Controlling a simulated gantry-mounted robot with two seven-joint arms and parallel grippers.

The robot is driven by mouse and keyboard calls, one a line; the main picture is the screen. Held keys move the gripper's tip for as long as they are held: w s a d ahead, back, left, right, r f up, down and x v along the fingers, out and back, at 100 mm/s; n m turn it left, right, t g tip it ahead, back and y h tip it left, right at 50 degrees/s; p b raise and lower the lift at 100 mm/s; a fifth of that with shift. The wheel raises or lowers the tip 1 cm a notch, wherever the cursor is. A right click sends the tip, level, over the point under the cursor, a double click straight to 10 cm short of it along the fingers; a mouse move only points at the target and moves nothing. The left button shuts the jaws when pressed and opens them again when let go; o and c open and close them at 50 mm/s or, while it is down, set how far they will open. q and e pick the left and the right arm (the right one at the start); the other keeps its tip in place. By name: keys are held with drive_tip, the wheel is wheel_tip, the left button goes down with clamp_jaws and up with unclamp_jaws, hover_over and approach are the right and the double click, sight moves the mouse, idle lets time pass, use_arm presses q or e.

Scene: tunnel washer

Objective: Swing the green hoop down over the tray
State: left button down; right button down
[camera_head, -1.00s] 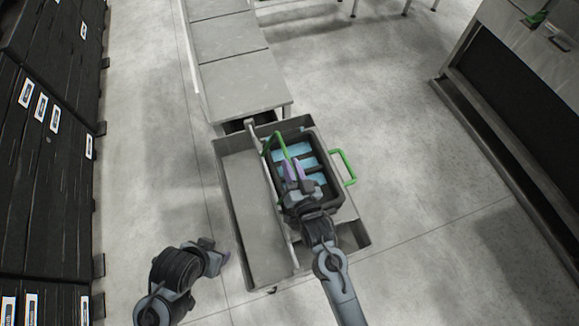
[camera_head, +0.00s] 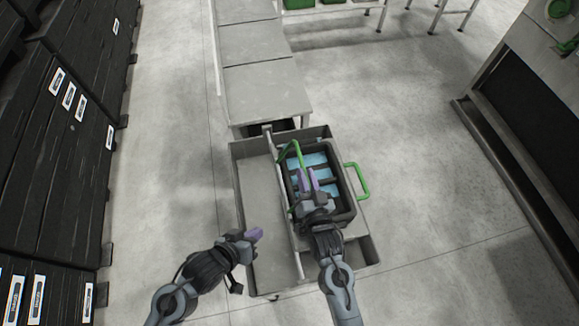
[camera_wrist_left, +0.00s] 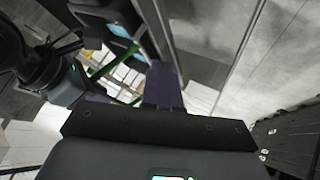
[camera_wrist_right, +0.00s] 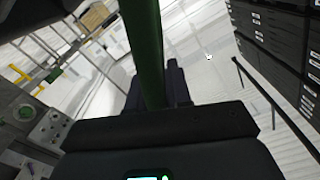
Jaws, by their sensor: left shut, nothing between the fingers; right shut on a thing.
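The dark tray (camera_head: 345,217) holds light-blue pieces between dark dividers and sits on the right part of a grey cart. The green hoop (camera_head: 298,151) stands raised along the tray's left side. A second green hoop (camera_head: 363,195) sticks out on the tray's right side. My right gripper (camera_head: 309,180) is shut on the raised green hoop, whose bar (camera_wrist_right: 146,50) runs between the fingers in the right wrist view. My left gripper (camera_head: 253,235) is shut and empty over the cart's left edge, apart from the hoop. Its purple fingers (camera_wrist_left: 163,85) show in the left wrist view.
The cart's left compartment (camera_head: 258,195) is empty. A grey conveyor table (camera_head: 265,95) adjoins its far end. Dark stacked crates (camera_head: 75,140) line the left, and a machine with a dark opening (camera_head: 530,140) stands right. Open floor (camera_head: 420,150) lies between cart and machine.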

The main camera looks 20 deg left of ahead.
drive_tip(key=shift+f, duration=0.1)
use_arm(q)
drive_tip(key=w+d+f+n+t+h, duration=0.1)
drive_tip(key=d+f+n+h, duration=0.1)
drive_tip(key=d+f+h, duration=0.5)
drive_tip(key=w+a+r+n+h, duration=0.2)
drive_tip(key=w+a+r+h, duration=0.6)
drive_tip(key=w+a, duration=0.55)
drive_tip(key=w+d+r, duration=0.1)
drive_tip(key=w+d, duration=0.1)
drive_tip(key=d, duration=0.3)
drive_tip(key=w+d+r+y, duration=0.1)
drive_tip(key=w+d+r, duration=0.1)
drive_tip(key=d, duration=0.3)
drive_tip(key=shift+w+d+r, duration=0.3)
drive_tip(key=shift+w+d, duration=0.1)
drive_tip(key=shift+w, duration=0.35)
